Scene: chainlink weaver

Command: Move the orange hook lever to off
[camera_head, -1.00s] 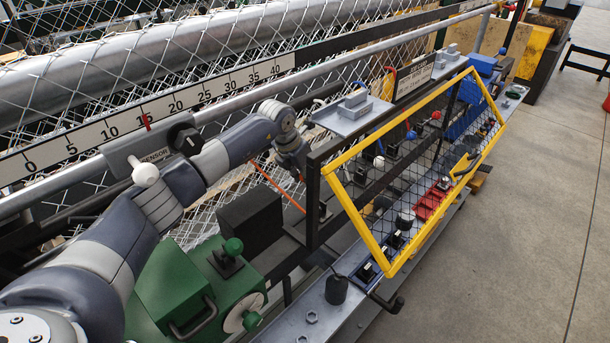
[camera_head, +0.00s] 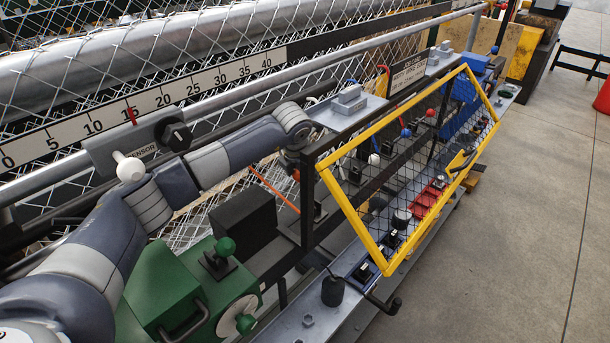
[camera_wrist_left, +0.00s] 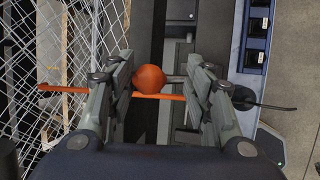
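In the left wrist view an orange ball knob (camera_wrist_left: 149,78) sits between the two fingers of my left gripper (camera_wrist_left: 161,66). The knob is close to the left finger, with a gap to the right finger, where a short grey rod shows. The fingers are apart. A thin orange rod (camera_wrist_left: 62,88) crosses just below the knob's middle; whether it joins the knob I cannot tell. The orange rod (camera_head: 274,189) also shows in the head view, below my left wrist. My right gripper is not in view.
A yellow-framed mesh guard (camera_head: 350,222) with a dark post stands just right of my left wrist. A green box (camera_head: 165,290) and a black block (camera_head: 245,222) lie below the arm. A mesh fence and scale bar (camera_head: 180,100) run behind it.

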